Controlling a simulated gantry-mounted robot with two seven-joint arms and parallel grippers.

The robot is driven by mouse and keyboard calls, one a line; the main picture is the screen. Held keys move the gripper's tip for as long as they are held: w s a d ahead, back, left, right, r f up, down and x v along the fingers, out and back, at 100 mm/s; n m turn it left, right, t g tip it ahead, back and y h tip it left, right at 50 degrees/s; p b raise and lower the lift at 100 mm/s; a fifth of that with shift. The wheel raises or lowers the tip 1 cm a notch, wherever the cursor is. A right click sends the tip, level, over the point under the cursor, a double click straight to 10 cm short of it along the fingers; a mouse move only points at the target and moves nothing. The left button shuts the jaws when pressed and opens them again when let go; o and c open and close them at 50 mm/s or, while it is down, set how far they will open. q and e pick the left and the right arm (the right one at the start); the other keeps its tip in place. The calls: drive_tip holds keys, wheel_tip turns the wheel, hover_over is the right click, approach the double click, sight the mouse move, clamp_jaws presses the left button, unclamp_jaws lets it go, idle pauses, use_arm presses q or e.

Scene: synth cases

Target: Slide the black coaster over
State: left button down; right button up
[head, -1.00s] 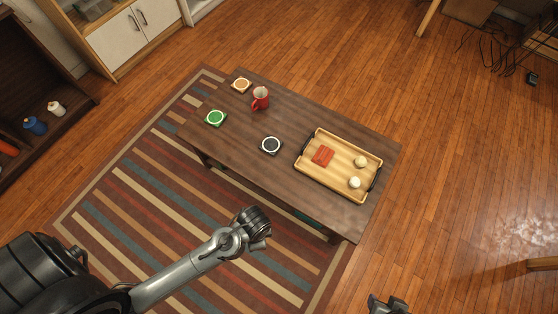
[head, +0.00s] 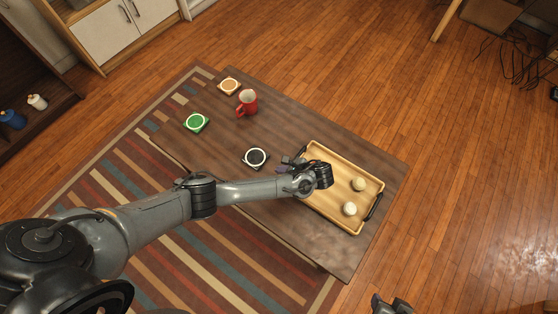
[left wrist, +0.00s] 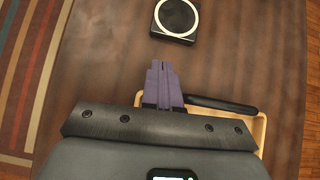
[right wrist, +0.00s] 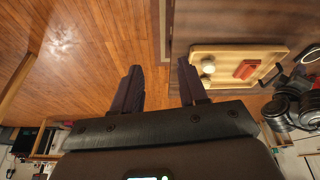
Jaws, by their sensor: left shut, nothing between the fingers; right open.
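The black coaster (head: 255,158), square with a white ring on top, lies flat on the dark wooden table (head: 325,257) left of the tray. In the left wrist view the coaster (left wrist: 176,20) is ahead of the fingers, with a gap of bare table between. My left gripper (head: 284,164) is shut and empty, at the tray's left end and just right of the coaster. Its purple fingers show together in the left wrist view (left wrist: 163,72). My right gripper (right wrist: 159,80) is open and empty, away from the table over the floor.
The wooden tray (head: 374,183) holds two pale balls (head: 354,197) and a red block (right wrist: 247,69). A green coaster (head: 196,123), an orange coaster (head: 229,86) and a red mug (head: 247,103) stand at the table's far left. Table around the black coaster is clear on its left.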

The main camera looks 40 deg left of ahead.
sight(259, 170)
use_arm(q)
drive_tip(key=shift+s+a+f+b, duration=0.4)
drive_tip(key=shift+s+a+f, duration=0.25)
drive_tip(key=shift+s+f, duration=0.25)
drive_tip(key=b+x, duration=0.2)
drive_tip(key=x, duration=0.1)
drive_tip(key=b+x, duration=0.1)
drive_tip(key=x, duration=0.3)
drive_tip(key=shift+w+a+f+b, duration=0.15)
drive_tip(key=shift+w+a+b, duration=0.05)
drive_tip(key=shift+b, duration=0.15)
drive_tip(key=shift+w+a+f, duration=0.1)
drive_tip(key=shift+a, duration=0.05)
use_arm(e)
wheel_tip(259, 170, down, 6)
drive_tip(key=s, duration=0.2)
drive_tip(key=shift+s+r, duration=0.1)
drive_tip(key=shift+r, duration=0.05)
